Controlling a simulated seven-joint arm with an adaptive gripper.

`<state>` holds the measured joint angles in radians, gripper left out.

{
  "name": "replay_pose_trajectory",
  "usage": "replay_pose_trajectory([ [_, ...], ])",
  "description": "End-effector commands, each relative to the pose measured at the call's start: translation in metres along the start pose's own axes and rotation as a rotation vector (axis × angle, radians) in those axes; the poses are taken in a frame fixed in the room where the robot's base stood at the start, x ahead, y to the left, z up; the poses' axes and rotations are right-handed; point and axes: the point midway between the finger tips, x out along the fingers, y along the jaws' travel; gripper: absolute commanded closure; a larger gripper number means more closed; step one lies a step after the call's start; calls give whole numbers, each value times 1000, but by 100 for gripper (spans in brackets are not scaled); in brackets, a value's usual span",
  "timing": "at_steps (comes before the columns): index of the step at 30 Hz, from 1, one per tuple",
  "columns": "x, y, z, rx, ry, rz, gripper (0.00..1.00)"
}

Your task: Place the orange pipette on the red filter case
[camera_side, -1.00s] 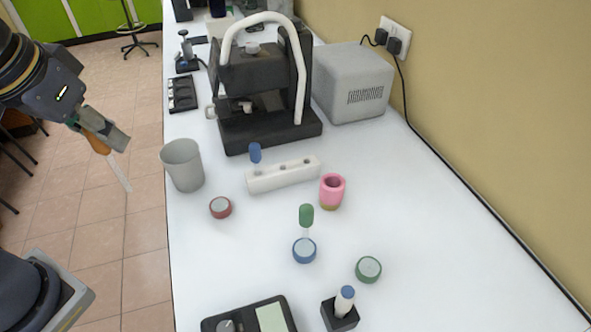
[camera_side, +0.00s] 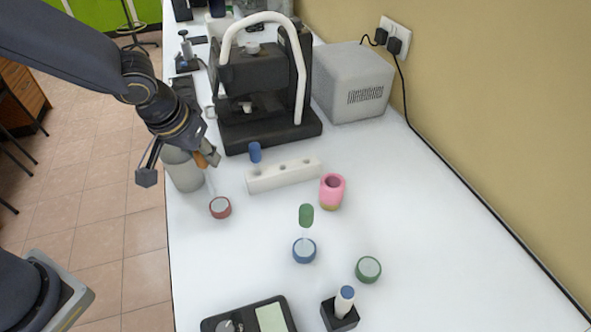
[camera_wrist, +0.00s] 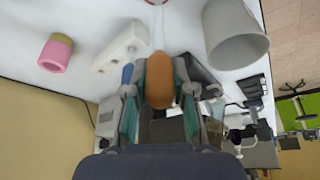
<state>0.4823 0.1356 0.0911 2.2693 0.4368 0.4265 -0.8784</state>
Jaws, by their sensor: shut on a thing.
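My gripper (camera_side: 207,154) is shut on the orange pipette (camera_side: 201,161), over the left side of the table. The pipette's clear stem points down toward the red filter case (camera_side: 220,208); its tip looks just above or at the case, and I cannot tell if they touch. The red filter case is a small round case with a grey top, flat on the table. In the wrist view the orange bulb (camera_wrist: 159,82) sits between the fingers (camera_wrist: 158,95), and only the edge of the red filter case (camera_wrist: 156,2) shows at the top.
A grey cup (camera_side: 184,176) stands close behind my gripper, partly hidden by it. A white rack (camera_side: 285,175) with a blue-topped pipette (camera_side: 255,152) is to the right. A pink holder (camera_side: 332,190), a blue case (camera_side: 304,251) holding a green pipette (camera_side: 306,215), and a green case (camera_side: 368,269) stand farther right.

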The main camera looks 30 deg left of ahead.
Motion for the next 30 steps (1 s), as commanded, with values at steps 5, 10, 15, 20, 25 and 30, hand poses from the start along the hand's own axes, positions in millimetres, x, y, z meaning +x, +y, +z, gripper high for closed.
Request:
replay_pose_trajectory([
  [5,19,3,0,3,-4,-3,93],
  [10,39,3,8,3,-2,-2,93],
  [15,40,3,8,0,0,1,93],
  [20,41,3,9,0,0,0,93],
  [25,43,2,10,0,0,0,69],
  [30,43,3,10,0,0,0,51],
])
